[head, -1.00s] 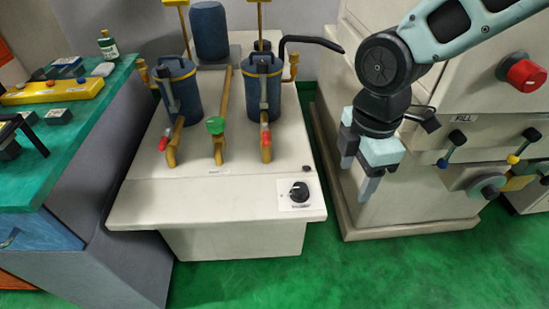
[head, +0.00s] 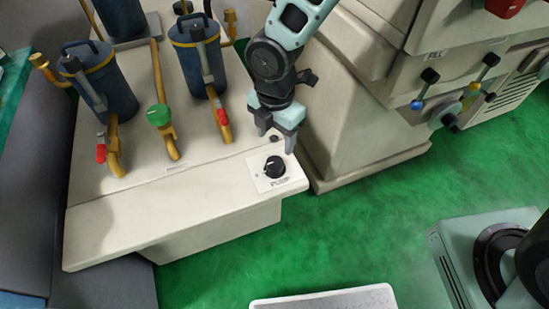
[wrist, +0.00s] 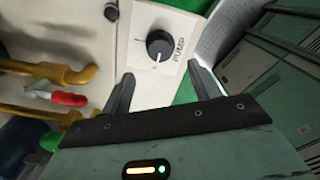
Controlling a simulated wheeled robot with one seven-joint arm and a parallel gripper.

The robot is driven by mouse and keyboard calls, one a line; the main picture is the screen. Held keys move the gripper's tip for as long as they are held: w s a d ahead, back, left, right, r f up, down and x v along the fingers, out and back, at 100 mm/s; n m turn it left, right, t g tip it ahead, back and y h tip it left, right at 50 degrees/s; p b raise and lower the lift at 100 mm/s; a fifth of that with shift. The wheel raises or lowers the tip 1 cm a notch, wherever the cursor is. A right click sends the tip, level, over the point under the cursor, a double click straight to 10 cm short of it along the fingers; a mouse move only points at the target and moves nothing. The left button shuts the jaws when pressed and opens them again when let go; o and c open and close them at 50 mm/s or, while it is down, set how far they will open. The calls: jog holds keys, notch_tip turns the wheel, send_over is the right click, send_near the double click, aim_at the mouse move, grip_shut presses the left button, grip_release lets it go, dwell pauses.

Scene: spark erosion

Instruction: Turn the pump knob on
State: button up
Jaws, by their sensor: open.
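The pump knob (head: 274,167) is a black round dial on a white plate marked PUMP, at the front right corner of the cream pump unit (head: 110,228). In the wrist view the knob (wrist: 160,46) sits ahead of the fingers, with its white pointer line towards the lower left. My gripper (head: 276,142) is above and just behind the knob in the head view, fingers pointing down. Its two fingers (wrist: 163,92) are spread apart with nothing between them, and they appear apart from the knob.
A small dark button (head: 274,139) sits behind the knob plate. Blue canisters (head: 200,60), brass pipes with red valve handles (head: 222,116) and a green valve handle (head: 158,115) stand on the unit. A cream machine cabinet (head: 345,110) stands to the right. Green floor lies in front.

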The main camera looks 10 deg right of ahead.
aim_at(275, 162)
notch_tip(275, 162, down, 9)
dwell(0.3)
jog(key=c, duration=1)
